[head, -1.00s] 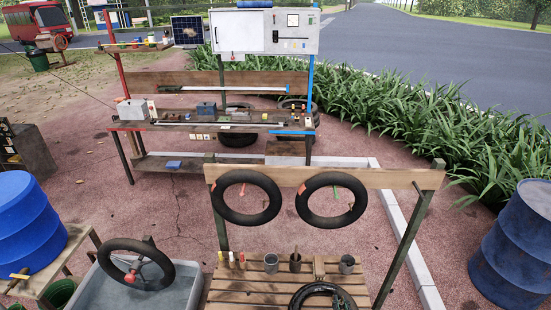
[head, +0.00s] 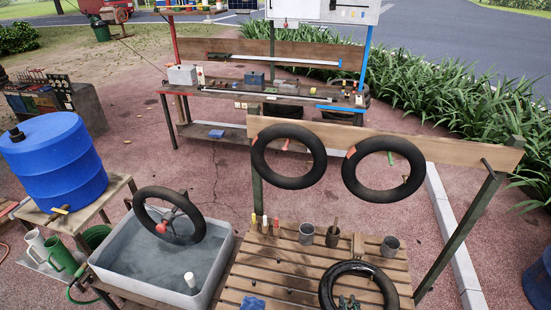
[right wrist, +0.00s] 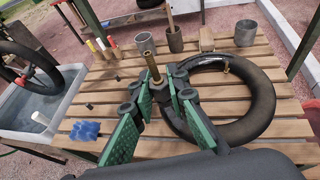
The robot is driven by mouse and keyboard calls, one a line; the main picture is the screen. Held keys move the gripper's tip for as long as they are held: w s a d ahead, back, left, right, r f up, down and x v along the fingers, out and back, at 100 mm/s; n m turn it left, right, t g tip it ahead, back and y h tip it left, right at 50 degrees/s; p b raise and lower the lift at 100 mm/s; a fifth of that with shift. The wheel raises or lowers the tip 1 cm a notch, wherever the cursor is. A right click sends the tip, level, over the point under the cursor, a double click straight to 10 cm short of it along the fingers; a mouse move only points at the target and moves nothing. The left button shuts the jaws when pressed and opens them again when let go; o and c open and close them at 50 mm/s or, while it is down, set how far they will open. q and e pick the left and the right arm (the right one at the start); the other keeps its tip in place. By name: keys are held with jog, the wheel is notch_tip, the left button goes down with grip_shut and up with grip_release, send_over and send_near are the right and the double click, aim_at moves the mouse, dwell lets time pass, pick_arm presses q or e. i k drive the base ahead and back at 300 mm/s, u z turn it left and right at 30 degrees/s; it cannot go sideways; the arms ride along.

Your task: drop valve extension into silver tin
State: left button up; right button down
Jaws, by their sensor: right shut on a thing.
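A brass valve extension (right wrist: 149,62) stands nearly upright in my right gripper (right wrist: 160,92), whose green-padded fingers are shut on it. In the head view the right gripper (head: 348,302) shows at the bottom edge, over the tyre on the slatted table. Grey metal tins stand along the back of the table: one on the left (head: 306,234) and a silver-grey one on the right (head: 390,247). The right tin also shows in the right wrist view (right wrist: 245,34), apart from the gripper. The left tin is partly hidden there behind the extension. My left gripper is not in view.
A brown tin with a stick (head: 333,238) and a wooden block (head: 358,245) stand between the grey tins. A black tyre (head: 330,291) lies on the slatted table (head: 262,268). A blue cloth (right wrist: 86,130) lies at its left. A water tub (head: 225,262) adjoins it.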

aim_at(385, 249)
jog(key=k, duration=1)
jog(key=z, duration=1.45)
jog(key=i, duration=1.75)
jog(key=u, duration=1.85)
